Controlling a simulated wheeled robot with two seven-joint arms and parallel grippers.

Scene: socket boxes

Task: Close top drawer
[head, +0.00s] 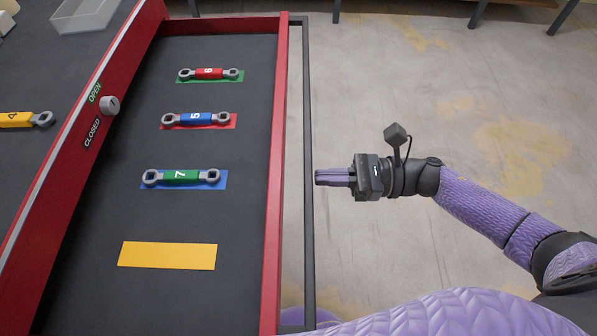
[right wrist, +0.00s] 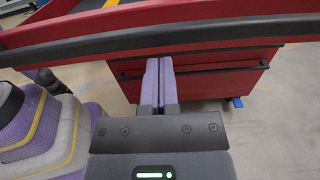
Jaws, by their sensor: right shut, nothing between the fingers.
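The top drawer (head: 283,120) is pulled open, with a red front and a dark lined floor. A black bar handle (head: 308,140) runs along its outer side; it also shows in the right wrist view (right wrist: 230,33). My right gripper (head: 318,178) is shut and empty, just right of the handle in the head view, fingertips pointing at it. In the right wrist view its fingers (right wrist: 160,62) end just below the handle bar; I cannot tell whether they touch it. My left gripper is not in view.
Wrenches with red (head: 210,73), blue (head: 196,118) and green (head: 181,176) grips lie on coloured patches in the drawer. A yellow patch (head: 167,255) is bare. An OPEN/CLOSED knob (head: 110,105) sits on the cabinet rim. Lower drawers (right wrist: 200,77) are closed. Floor to the right is clear.

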